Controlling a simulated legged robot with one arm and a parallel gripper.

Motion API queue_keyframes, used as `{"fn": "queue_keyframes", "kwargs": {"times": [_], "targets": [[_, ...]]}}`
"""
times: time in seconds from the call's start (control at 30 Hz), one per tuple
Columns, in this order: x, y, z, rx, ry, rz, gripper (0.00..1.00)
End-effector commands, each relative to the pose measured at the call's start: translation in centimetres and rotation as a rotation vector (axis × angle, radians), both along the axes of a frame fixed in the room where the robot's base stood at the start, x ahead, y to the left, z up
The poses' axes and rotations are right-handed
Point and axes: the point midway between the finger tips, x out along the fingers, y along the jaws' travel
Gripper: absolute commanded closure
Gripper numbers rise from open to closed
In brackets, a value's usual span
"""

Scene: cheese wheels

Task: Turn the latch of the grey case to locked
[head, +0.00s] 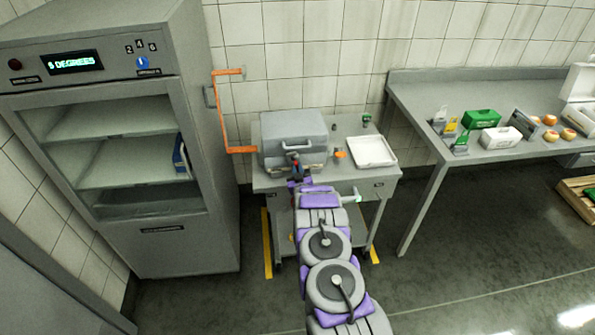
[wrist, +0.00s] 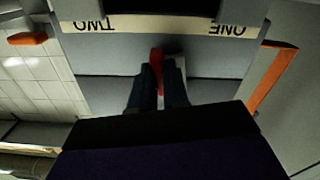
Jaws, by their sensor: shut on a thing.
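The grey case (head: 293,130) sits on the grey cart, lid down, with a pale handle on its front. My gripper (head: 297,175) is at the front of the case. In the wrist view, my gripper's two dark fingers (wrist: 158,92) are shut on a narrow red latch (wrist: 156,58), which points along the fingers. A pale strip (wrist: 155,27) above it reads TWO and ONE upside down; the latch lies between the two words. A pale piece (wrist: 179,67) shows beside the latch. The latch's lower part is hidden by the fingers.
An orange frame (head: 222,110) stands by the case's left side. A white tray (head: 372,152) and a small orange item (head: 341,154) are to its right on the cart. A tall glass-fronted cabinet (head: 160,235) is at left, a bench (head: 425,92) at right.

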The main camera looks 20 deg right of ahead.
Motion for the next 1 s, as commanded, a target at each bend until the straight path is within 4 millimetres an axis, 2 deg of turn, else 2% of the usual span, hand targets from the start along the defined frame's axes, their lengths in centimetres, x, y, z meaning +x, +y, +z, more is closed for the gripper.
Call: {"fn": "queue_keyframes", "kwargs": {"times": [0.03,0.4,0.97,1.0], "targets": [[-0.16,0.08,-0.57,0.035,0.002,0.001,1.00],[-0.13,0.14,-0.51,0.195,-0.045,0.002,1.00],[-0.14,0.18,-0.54,0.226,-0.053,0.002,1.00],[-0.14,0.19,-0.54,0.226,-0.053,0.002,0.84]]}}
